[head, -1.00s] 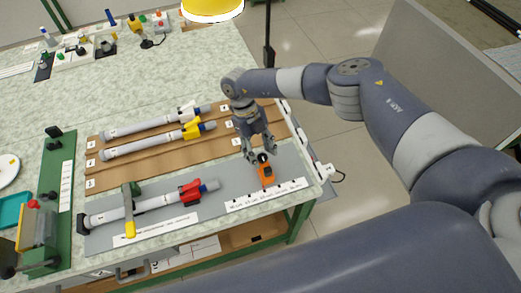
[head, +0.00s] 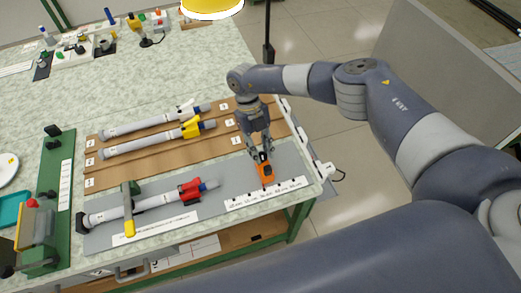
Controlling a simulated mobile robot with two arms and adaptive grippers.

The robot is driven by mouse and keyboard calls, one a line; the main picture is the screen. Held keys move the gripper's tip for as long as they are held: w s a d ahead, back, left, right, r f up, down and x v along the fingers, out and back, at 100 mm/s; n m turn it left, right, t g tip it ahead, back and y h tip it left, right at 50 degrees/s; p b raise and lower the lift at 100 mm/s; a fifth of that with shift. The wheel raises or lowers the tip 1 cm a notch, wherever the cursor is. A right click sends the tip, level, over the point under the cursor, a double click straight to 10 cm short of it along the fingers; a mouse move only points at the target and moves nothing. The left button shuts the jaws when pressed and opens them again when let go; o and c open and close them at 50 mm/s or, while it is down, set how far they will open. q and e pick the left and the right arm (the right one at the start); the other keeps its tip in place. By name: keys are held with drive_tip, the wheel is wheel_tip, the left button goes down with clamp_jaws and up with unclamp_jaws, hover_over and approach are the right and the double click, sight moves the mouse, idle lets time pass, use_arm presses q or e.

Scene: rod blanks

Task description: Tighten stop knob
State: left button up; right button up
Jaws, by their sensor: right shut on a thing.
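The orange stop (head: 267,174) stands on the grey plate at its right part, behind a white label strip. A dark knob shows at its top, mostly hidden between my fingers. My right gripper (head: 261,157) points down over the stop and is shut on this knob. My left gripper is not in view.
Two more rods, with a white fitting (head: 187,111) and a yellow fitting (head: 191,128), lie on the brown board behind. A green fixture (head: 58,205) stands at the left. The bench's right edge is close to the stop.

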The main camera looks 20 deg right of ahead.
drive_tip(key=m, duration=0.1)
drive_tip(key=m+y, duration=0.1)
drive_tip(key=m, duration=0.1)
drive_tip(key=shift+d+r+m+p, duration=0.1)
drive_tip(key=shift+d+m+p, duration=0.1)
drive_tip(key=shift+m+p, duration=0.15)
drive_tip(key=shift+d+m+y+p, duration=0.1)
drive_tip(key=shift+m+y+p, duration=1.05)
drive_tip(key=shift+m, duration=1)
drive_tip(key=o, duration=1.1)
drive_tip(key=v, duration=1.2)
drive_tip(key=shift+s, duration=0.15)
drive_tip(key=shift+c, duration=0.3)
